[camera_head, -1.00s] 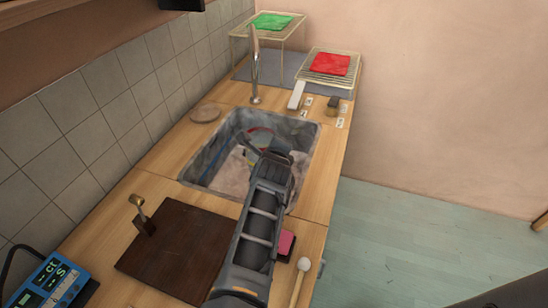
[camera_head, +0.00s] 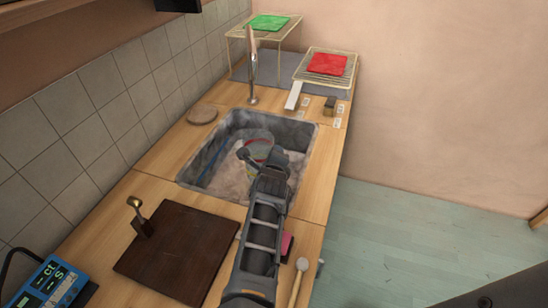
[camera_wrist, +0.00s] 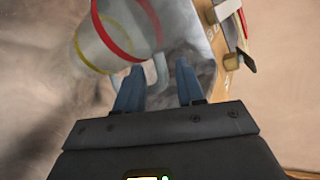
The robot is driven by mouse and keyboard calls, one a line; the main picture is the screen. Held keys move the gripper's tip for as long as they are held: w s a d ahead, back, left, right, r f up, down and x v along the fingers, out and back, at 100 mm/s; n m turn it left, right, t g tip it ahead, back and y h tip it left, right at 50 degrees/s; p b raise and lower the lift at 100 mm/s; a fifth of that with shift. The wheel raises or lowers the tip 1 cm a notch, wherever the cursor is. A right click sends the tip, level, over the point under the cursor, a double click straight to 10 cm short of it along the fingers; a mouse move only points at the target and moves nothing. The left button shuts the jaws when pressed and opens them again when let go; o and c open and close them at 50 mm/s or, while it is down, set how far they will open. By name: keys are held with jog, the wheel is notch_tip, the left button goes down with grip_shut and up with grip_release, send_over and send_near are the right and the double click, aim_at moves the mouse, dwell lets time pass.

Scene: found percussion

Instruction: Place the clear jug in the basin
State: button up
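The clear jug (camera_head: 258,146), see-through with coloured bands, is within the outline of the basin (camera_head: 186,180) in the head view. In the wrist view the jug (camera_wrist: 120,40) looks tilted, with a red and a yellow band. Its pale handle (camera_wrist: 160,68) shows near my fingertips. My gripper (camera_head: 256,158) is low over the basin, at the jug's near side. In the wrist view its two blue fingers (camera_wrist: 160,80) stand apart with a visible gap. Whether the jug's base touches the basin floor is hidden.
A tap (camera_head: 253,70) stands behind the basin. Wire racks hold a green cloth (camera_head: 268,22) and a red cloth (camera_head: 327,64). A brown board (camera_head: 178,255), a pink sponge (camera_head: 287,244) and a mallet (camera_head: 298,280) lie on the near counter. A round disc (camera_head: 202,114) lies left of the tap.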

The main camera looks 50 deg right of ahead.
jog(key=b+v, duration=0.1)
jog(key=v, duration=1.1)
